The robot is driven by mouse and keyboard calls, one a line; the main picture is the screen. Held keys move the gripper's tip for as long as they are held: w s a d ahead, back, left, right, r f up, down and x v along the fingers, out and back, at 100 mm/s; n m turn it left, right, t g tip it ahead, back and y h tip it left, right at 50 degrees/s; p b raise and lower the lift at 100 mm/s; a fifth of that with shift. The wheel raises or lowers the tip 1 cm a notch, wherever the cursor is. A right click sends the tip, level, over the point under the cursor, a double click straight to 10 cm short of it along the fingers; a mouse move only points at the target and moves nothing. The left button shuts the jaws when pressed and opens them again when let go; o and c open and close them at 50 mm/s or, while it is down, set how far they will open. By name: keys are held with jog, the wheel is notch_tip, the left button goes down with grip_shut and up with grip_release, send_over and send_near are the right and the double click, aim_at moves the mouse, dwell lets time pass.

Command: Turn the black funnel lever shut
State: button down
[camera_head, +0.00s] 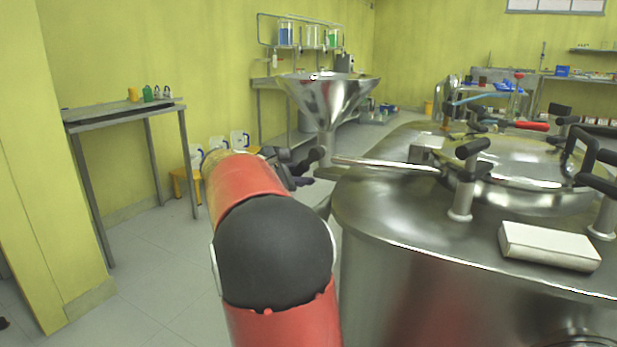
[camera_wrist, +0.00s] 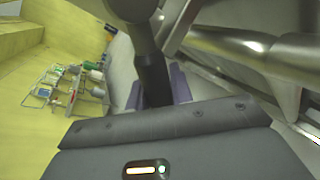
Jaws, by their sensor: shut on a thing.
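The steel funnel (camera_head: 325,95) stands left of the large steel reactor, with its stem running down behind my gripper. The black funnel lever (camera_head: 316,155) shows as a small dark shape below the cone. In the wrist view the lever (camera_wrist: 152,75) runs down from a rounded dark end at the top. My gripper (camera_wrist: 157,88) is shut on the lever, with a purplish finger on each side of it. In the head view my gripper (camera_head: 298,181) is small and partly hidden by my red arm. The lever's exact angle is hard to tell.
The reactor (camera_head: 400,250) fills the right side, with a lid, black handles and a pale box (camera_head: 549,246) on top. A steel pipe runs from it toward the funnel. A grey table (camera_head: 122,115) stands left, with clear floor before it.

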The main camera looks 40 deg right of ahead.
jog(key=w+r+m+t+y, duration=0.2)
jog(key=w+r+m+t, duration=0.1)
jog(key=r+m+t, duration=0.1)
jog(key=shift+a+r+m+b, duration=0.45)
jog(key=shift+r+m, duration=0.25)
jog(key=shift+m, duration=0.3)
jog(key=shift+r+t, duration=0.1)
jog(key=shift+t, duration=0.2)
jog(key=c, duration=1.5)
grip_release()
jog(key=v, duration=0.7)
jog(key=shift+s+a+r, duration=0.1)
jog(key=shift+a+r, duration=0.15)
jog(key=shift+a, duration=0.05)
